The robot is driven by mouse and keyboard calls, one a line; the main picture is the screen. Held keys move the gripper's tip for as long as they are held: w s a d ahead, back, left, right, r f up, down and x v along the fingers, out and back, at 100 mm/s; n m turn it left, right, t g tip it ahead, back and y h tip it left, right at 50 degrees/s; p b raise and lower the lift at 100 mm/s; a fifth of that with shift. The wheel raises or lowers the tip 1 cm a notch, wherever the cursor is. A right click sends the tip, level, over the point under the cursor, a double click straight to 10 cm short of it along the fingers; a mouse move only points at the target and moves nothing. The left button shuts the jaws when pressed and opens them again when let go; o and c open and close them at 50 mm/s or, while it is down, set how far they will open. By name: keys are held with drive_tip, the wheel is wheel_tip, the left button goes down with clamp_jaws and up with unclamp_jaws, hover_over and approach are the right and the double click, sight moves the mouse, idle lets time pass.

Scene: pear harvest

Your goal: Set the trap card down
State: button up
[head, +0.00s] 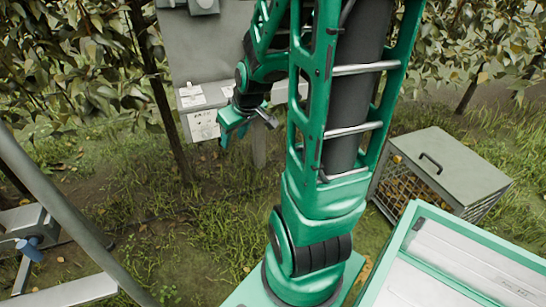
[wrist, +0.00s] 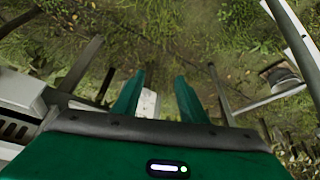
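My gripper (head: 233,132) hangs fingers-down in front of the grey board, left of my green arm in the head view. In the wrist view my gripper (wrist: 160,98) has its two green fingers apart. A narrow white piece with faint marks (wrist: 148,103) shows between them, nearer the left finger, with a gap to the right one. I cannot tell whether it is the trap card or how far below it lies. White printed cards show on the board's ledge (head: 192,96) and on its front (head: 204,125); I cannot tell which is the trap card.
The grey board (head: 210,50) stands on a post among leafy trees. A lidded wire crate (head: 445,165) with yellowish fruit stands at right, behind a green-rimmed white tray (head: 470,265). Metal tubes (head: 45,190) and a grey device (head: 30,222) are at left. Grass lies between.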

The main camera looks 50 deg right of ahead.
drive_tip(key=s+a+r+m+g, duration=0.2)
drive_tip(key=s+r, duration=0.1)
drive_tip(key=s, duration=0.7)
drive_tip(key=s+a+r+m+g+y, duration=0.1)
drive_tip(key=s+a+r+m+g, duration=0.2)
drive_tip(key=s, duration=0.7)
drive_tip(key=shift+g, duration=0.3)
